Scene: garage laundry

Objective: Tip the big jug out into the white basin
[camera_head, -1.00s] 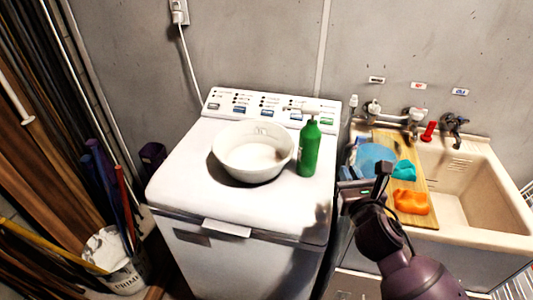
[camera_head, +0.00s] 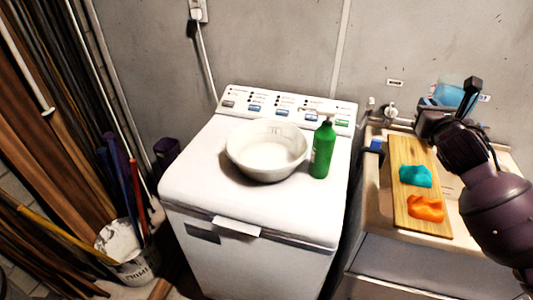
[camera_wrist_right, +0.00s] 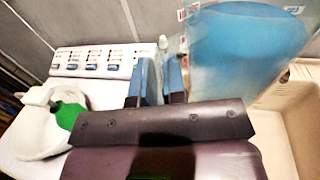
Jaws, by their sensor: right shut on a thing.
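The big jug (camera_head: 455,92) is clear with blue in it, above the back of the sink and partly hidden by my right gripper (camera_head: 437,108) and arm. In the right wrist view the jug (camera_wrist_right: 250,45) fills the upper right, looking roughly upright. My right gripper (camera_wrist_right: 162,85) is shut on a blue part of it, probably the handle. The white basin (camera_head: 262,172) stands on the washing machine, left of the jug and well apart from it. Part of the basin (camera_wrist_right: 35,145) shows at the left of the wrist view. My left gripper is not in view.
A green pump bottle (camera_head: 322,152) stands right beside the basin on the washing machine (camera_head: 200,185). A wooden board (camera_head: 408,212) across the sink holds a teal cloth (camera_head: 415,176) and an orange cloth (camera_head: 427,208). Taps (camera_head: 390,112) are on the wall behind.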

